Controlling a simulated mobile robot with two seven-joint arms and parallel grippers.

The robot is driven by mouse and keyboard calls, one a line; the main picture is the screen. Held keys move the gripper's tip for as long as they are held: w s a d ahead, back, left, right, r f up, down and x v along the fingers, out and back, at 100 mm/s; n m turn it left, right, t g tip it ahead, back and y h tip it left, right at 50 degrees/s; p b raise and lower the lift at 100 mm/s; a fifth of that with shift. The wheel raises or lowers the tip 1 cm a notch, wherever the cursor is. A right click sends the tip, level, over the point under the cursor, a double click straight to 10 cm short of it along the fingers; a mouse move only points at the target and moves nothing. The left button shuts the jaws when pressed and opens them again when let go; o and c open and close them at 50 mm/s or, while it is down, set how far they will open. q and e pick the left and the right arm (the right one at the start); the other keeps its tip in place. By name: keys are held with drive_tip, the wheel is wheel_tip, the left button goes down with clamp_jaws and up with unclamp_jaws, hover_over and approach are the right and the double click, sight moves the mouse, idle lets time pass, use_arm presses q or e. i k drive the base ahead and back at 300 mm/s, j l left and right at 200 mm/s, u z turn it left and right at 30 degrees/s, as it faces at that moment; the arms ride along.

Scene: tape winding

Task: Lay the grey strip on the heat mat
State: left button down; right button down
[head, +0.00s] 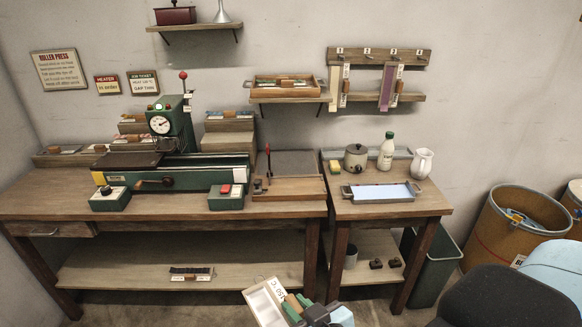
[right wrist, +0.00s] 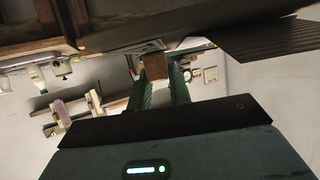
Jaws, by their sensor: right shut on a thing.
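In the head view my right gripper (head: 303,306) is at the bottom middle, in front of the bench and well below its top. It is shut on the wooden block of a pale grey strip (head: 264,305) with a white number label. In the right wrist view the brown block (right wrist: 155,67) sits between the green fingers. A flat dark-grey mat (head: 293,162) lies at the back right of the bench; I cannot tell for sure that it is the heat mat. My left gripper is not in view.
The green roller press (head: 175,175) stands on the bench. A wooden board (head: 290,188) with a red-handled lever lies before the grey mat. The side table holds a bright tray (head: 381,193), a pot (head: 355,158), a bottle (head: 387,152) and a jug (head: 421,164). Bins and a dark chair are at right.

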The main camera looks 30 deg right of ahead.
sight(286, 162)
drive_tip(key=i+l, duration=0.25)
drive_tip(key=l, duration=0.2)
drive_tip(key=i+l, duration=0.2)
drive_tip(key=l, duration=0.2)
drive_tip(key=i+l, duration=0.25)
drive_tip(key=l, duration=0.2)
drive_tip(key=i+l, duration=0.2)
drive_tip(key=l, duration=0.2)
drive_tip(key=i+l, duration=0.25)
drive_tip(key=l, duration=0.2)
